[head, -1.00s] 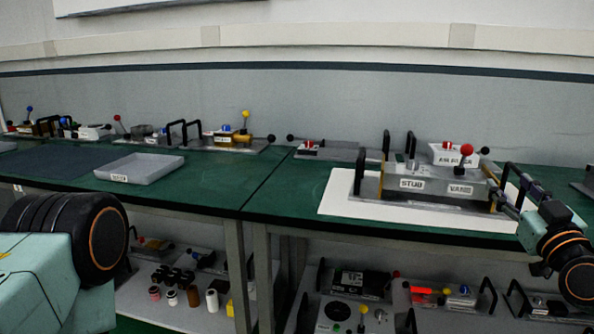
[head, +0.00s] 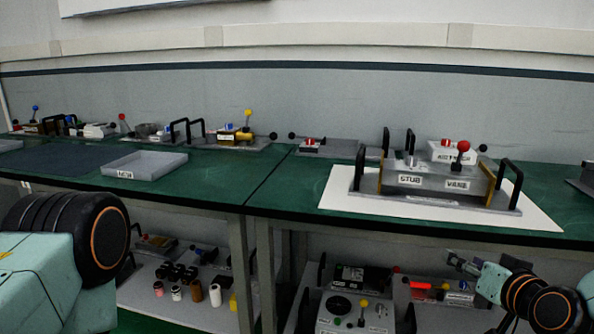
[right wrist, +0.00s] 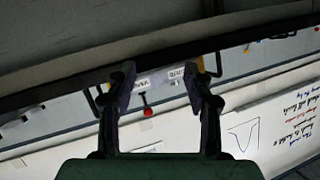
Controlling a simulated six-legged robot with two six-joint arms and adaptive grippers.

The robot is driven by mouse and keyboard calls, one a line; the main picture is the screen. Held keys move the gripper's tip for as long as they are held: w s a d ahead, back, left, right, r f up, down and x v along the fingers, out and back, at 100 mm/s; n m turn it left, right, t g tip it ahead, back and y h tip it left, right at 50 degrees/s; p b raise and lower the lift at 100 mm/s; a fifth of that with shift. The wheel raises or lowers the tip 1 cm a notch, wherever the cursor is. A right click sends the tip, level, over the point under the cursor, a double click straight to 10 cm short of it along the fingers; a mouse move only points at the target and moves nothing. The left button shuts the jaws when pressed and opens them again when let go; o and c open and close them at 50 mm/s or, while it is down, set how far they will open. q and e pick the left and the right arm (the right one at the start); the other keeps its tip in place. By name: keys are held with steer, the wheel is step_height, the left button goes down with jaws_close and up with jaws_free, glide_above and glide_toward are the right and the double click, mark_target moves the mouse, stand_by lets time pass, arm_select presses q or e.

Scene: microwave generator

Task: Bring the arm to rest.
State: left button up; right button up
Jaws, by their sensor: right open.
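My right gripper (head: 464,263) is at the lower right of the head view, in front of the bench edge and below the table top. It is empty and apart from the generator. In the right wrist view the two fingers of my right gripper (right wrist: 160,78) stand wide apart with nothing between them. The grey microwave generator (head: 436,181), with STUB and VANE labels, a red ball lever and black handles, sits on a white sheet (head: 340,205). My left arm shows only as a link and joint at the lower left; its gripper is out of the picture.
The green bench (head: 280,205) runs across the view. A grey tray (head: 145,165) and other lever devices stand to the left. A lower shelf (head: 190,310) holds small bottles, and more devices stand below the bench near my right arm.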

steer(key=s+a+f+g, duration=0.3)
steer(key=s+f+g, duration=0.1)
steer(key=s+f, duration=0.4)
steer(key=s+a+f+g, duration=0.3)
steer(key=s+a+f, duration=0.15)
steer(key=f, duration=0.45)
steer(key=s+a+f+n+g, duration=0.1)
steer(key=s+f+g, duration=0.2)
steer(key=s, duration=0.9)
steer(key=s+a+f+n+g, duration=0.1)
steer(key=s+f+g, duration=0.3)
steer(key=s+f, duration=0.5)
steer(key=s, duration=0.3)
steer(key=shift+s+a+h, duration=0.15)
steer(key=shift+s+h, duration=0.15)
steer(key=shift+s, duration=0.05)
